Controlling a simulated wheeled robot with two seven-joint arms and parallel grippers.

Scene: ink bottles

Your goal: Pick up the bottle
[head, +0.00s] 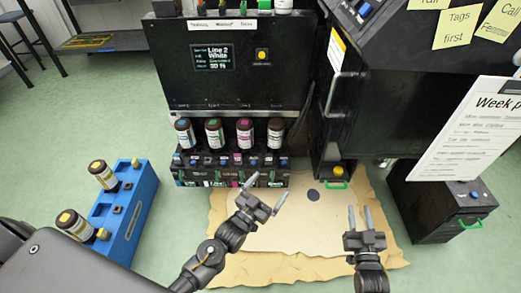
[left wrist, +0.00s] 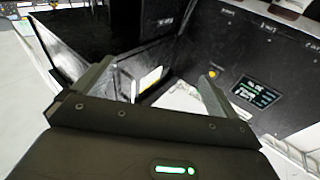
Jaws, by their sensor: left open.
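Several dark brown bottles with white labels and coloured caps are in the head view. Two yellow-capped bottles, an upper one (head: 104,176) and a lower one (head: 76,226), lean at the blue rack on the left. My left gripper (head: 267,186) is open and empty, in front of the black rack, apart from every bottle. My right gripper (head: 359,212) is open and empty, further right. No bottle shows clearly in the left wrist view.
The blue rack (head: 125,218) stands on the green floor at left. The black machine (head: 225,85) with its screen rises behind the bottle row. A black cabinet (head: 440,210) stands at right. A tan sheet (head: 300,240) lies under my grippers, with open floor around it.

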